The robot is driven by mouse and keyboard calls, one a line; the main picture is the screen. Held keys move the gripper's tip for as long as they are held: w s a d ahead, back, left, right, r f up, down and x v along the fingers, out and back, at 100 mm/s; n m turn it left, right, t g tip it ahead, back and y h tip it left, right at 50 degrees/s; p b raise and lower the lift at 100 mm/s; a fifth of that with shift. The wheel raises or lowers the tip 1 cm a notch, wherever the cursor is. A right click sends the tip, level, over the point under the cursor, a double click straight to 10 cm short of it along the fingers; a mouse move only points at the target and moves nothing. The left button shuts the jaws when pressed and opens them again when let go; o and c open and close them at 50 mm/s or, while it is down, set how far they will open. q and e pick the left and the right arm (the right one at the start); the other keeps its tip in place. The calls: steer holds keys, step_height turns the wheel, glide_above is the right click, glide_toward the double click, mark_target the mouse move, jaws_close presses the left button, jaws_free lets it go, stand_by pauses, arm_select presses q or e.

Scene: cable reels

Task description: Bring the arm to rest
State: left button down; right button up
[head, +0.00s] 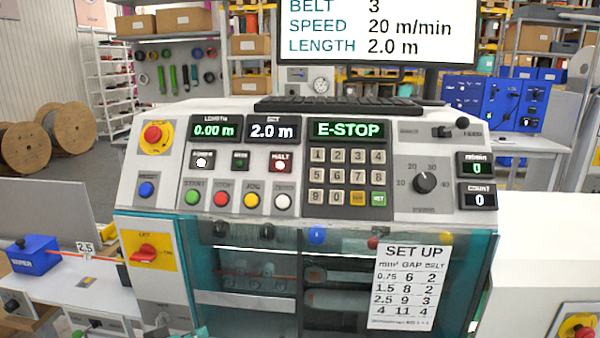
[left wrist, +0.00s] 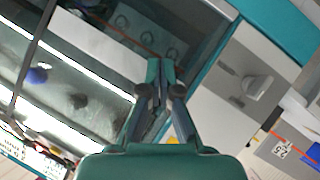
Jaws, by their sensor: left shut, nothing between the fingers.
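My left gripper (left wrist: 158,75) is shut and empty in the left wrist view, its two fingertips together. It is in front of the machine's lower front, with the clear window on the left of that view and the grey panel with a switch knob (left wrist: 258,87) on the right. In the head view at most a small dark part of it shows at the bottom edge. The machine's console (head: 300,160) fills the middle of the head view, and its display (head: 348,130) reads E-STOP. My right gripper is in neither view.
The console has a red emergency button (head: 153,135), a red rotary switch (head: 148,252) and a SET UP sheet (head: 402,285) on its window. A blue box (head: 33,255) stands on the left bench. Wooden reels (head: 62,130) stand behind at the left.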

arm_select(q)
steer(key=s+d+f+n+g, duration=0.1)
steer(key=s+d+f+g, duration=0.2)
steer(key=s+d+f, duration=0.55)
steer(key=s+d+f+g, duration=0.1)
steer(key=s+f+g, duration=0.3)
steer(key=f, duration=1)
steer(key=s+f+g, duration=0.2)
steer(key=s+f, duration=0.1)
steer(key=s, duration=0.5)
steer(key=s+f+m+g+y, duration=0.1)
steer(key=s+f+g, duration=0.1)
steer(key=s, duration=0.5)
steer(key=shift+s+d+f, duration=0.15)
steer(key=shift+s+f, duration=0.25)
steer(key=shift+f, duration=0.45)
